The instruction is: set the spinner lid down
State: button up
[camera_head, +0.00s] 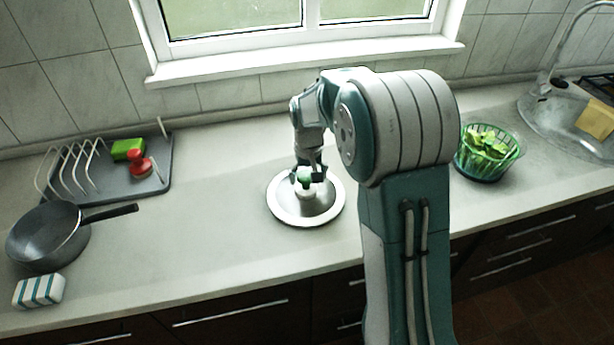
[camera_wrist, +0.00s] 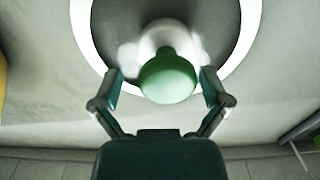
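The spinner lid (camera_head: 285,207) is a round disc with a white rim, a grey inner face and a green knob on a white hub. It appears to lie flat on the counter below the window. In the wrist view the lid (camera_wrist: 250,20) fills the top, with its green knob (camera_wrist: 168,78) in the middle. My gripper (camera_head: 308,176) is over the lid's centre. In the wrist view my gripper's fingers (camera_wrist: 162,84) stand open on either side of the knob, with gaps visible. The green spinner basket (camera_head: 487,152) holds leaves, right of my arm.
A grey drying rack (camera_head: 150,185) with a green sponge (camera_head: 127,149) and a red item (camera_head: 140,166) stands at the left. A dark pan (camera_head: 48,236) and a striped block (camera_head: 39,291) lie nearer. The sink (camera_head: 570,125) is far right. Counter left of the lid is clear.

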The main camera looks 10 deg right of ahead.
jog(key=shift+a, duration=0.15)
jog(key=shift+a+r, duration=0.1)
jog(key=shift+r, duration=0.1)
notch_tip(320, 180, up, 12)
jog(key=s+r+t, duration=0.1)
jog(key=s+r, duration=0.2)
jog(key=s, duration=0.4)
jog(key=s+r+t, duration=0.2)
jog(key=s+r, duration=0.2)
jog(key=s, duration=0.3)
jog(key=s+f+t, duration=0.2)
jog(key=s, duration=1.1)
jog(key=shift+s+f+t, duration=0.3)
jog(key=shift+s, duration=0.1)
